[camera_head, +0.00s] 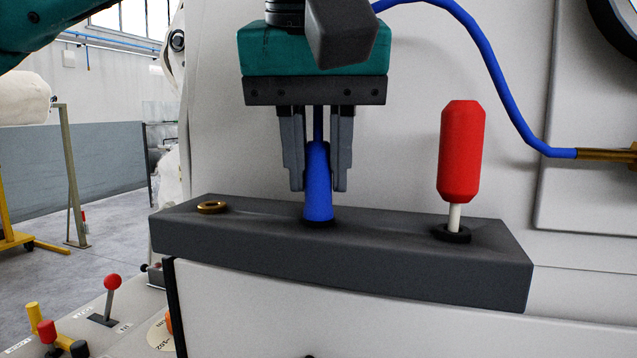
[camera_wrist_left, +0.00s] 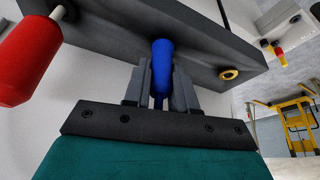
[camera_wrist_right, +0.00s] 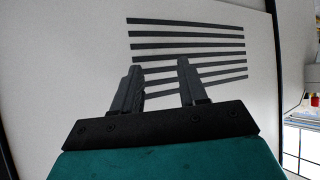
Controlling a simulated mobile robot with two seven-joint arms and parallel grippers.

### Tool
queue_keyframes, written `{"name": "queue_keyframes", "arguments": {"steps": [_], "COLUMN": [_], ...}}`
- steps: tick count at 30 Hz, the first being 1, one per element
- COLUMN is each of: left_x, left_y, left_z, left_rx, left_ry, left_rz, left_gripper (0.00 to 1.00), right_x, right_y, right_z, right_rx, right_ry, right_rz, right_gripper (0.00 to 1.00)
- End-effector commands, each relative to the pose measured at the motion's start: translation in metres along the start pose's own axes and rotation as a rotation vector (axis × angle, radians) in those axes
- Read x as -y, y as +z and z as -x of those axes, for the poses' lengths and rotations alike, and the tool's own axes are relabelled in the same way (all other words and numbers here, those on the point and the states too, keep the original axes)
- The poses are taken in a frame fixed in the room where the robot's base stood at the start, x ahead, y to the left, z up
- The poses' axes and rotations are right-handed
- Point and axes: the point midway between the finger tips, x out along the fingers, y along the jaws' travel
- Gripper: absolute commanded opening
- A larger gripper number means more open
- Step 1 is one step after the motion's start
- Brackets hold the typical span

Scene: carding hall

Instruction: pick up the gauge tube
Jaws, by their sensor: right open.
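The gauge tube, a blue tapered piece (camera_head: 318,185), stands upright in the middle seat of a dark grey holder block (camera_head: 340,262). A thin blue line rises from its top between my fingers. My left gripper (camera_head: 318,185) points down from above, with one finger on each side of the tube's upper part, and looks shut on it. The left wrist view also shows the tube (camera_wrist_left: 162,62) between the fingers, its base at the block. My right gripper (camera_wrist_right: 158,78) is open and empty in the right wrist view, before a pale panel with dark slots (camera_wrist_right: 190,45).
A red-handled tool (camera_head: 461,150) stands on a white shaft in the block's right seat. A brass ring (camera_head: 212,207) marks the left seat, which looks empty. A blue hose (camera_head: 500,80) runs to a brass fitting (camera_head: 605,154). Small levers (camera_head: 112,283) stand at lower left.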

Motion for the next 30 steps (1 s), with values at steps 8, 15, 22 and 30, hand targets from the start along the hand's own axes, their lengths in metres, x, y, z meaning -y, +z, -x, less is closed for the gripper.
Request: {"name": "queue_keyframes", "arguments": {"steps": [8, 15, 22, 30], "left_x": [0.0, 0.0, -0.001, -0.001], "left_y": [0.0, -0.001, -0.016, -0.035], "left_z": [0.0, 0.003, 0.04, 0.084], "left_rx": [0.001, 0.001, -0.001, 0.0], "left_ry": [0.0, 0.0, 0.001, 0.0], "left_rz": [-0.001, -0.001, 0.001, -0.001], "left_gripper": [0.0, 0.0, 0.0, 0.0], "right_x": [-0.002, -0.002, -0.004, -0.007], "right_y": [0.004, 0.003, -0.005, -0.013], "right_z": [0.0, 0.001, 0.008, 0.018], "right_rx": [0.009, 0.009, 0.005, 0.009], "right_ry": [0.004, 0.004, 0.008, 0.016], "right_rz": [0.0, 0.0, 0.004, 0.004], "right_gripper": [0.43, 0.43, 0.43, 0.43]}}
